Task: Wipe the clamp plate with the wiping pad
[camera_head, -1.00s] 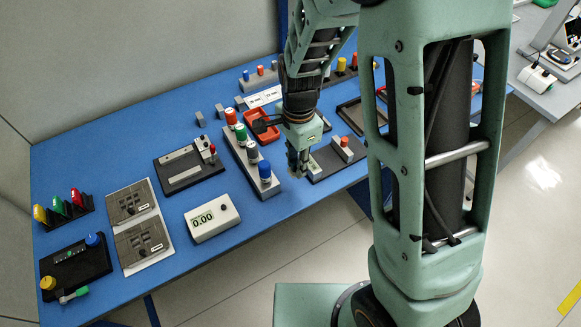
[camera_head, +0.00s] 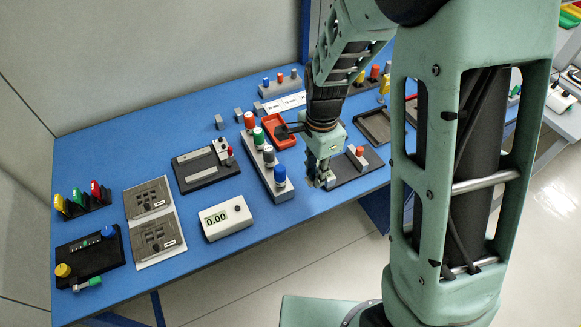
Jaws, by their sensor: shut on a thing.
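My gripper (camera_head: 322,178) points down at the front of the blue bench, right of the row of coloured knobs. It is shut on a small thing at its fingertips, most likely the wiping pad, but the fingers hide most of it. A dark base plate (camera_head: 364,177) with an orange-topped grey block lies just right of the gripper and is partly covered by it. It may be the clamp plate, but I cannot tell for sure. Whether the held thing touches it is too small to tell.
A rail with red, green and blue knobs (camera_head: 264,158) stands close left of my gripper. A meter (camera_head: 225,218) reads 0.00. Bare blue bench (camera_head: 190,270) lies at the front left.

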